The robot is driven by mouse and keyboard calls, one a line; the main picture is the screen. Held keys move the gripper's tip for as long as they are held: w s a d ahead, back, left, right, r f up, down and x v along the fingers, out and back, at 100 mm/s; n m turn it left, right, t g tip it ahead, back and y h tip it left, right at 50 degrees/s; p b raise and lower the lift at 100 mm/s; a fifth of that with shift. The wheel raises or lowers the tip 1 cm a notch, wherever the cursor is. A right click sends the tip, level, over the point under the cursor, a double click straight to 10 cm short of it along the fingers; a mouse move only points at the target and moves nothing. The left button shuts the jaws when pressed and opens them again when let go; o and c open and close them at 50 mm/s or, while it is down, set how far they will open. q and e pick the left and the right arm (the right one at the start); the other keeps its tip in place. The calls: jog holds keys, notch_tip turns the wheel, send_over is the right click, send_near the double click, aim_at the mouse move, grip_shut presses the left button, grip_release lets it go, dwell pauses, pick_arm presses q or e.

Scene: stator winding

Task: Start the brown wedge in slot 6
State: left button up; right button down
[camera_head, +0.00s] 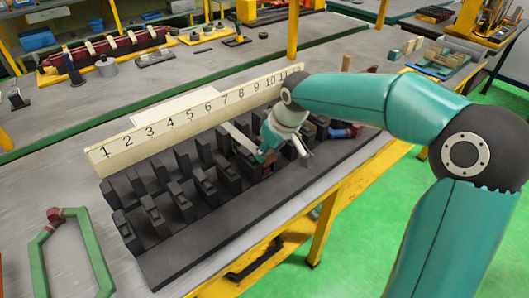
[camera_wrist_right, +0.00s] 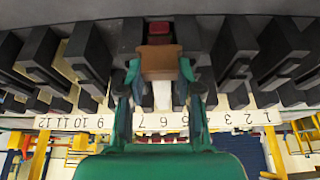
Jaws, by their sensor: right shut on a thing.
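The dark stator block (camera_head: 200,255) lies on the bench with rows of teeth and slots. A white strip numbered 1 to 12 (camera_head: 190,122) stands along its far side. My right gripper (camera_head: 274,152) is low over the middle of the block, shut on the brown wedge (camera_wrist_right: 158,63). In the right wrist view the wedge sits between both fingers, lined up near the upside-down 6. A red piece (camera_wrist_right: 160,28) shows just beyond it. A pale strip (camera_wrist_right: 162,95) lies behind the wedge. Whether the wedge is inside the slot cannot be told. My left gripper is not in view.
A green frame-like piece (camera_head: 95,255) with a red-brown end lies on the bench at the left. A blue and red object (camera_head: 345,130) lies at the block's right end. Tall teeth stand close on both sides of the gripper. Trays stand on the far benches.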

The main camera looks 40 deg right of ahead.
jog(key=shift+w+a+p, duration=0.1)
jog(key=shift+w+p, duration=0.25)
jog(key=shift+w, duration=0.4)
jog(key=c, duration=0.7)
grip_release()
jog(key=shift+r, duration=0.1)
jog(key=v, duration=1.1)
jog(key=shift+r, duration=0.35)
jog(key=shift+s, duration=0.15)
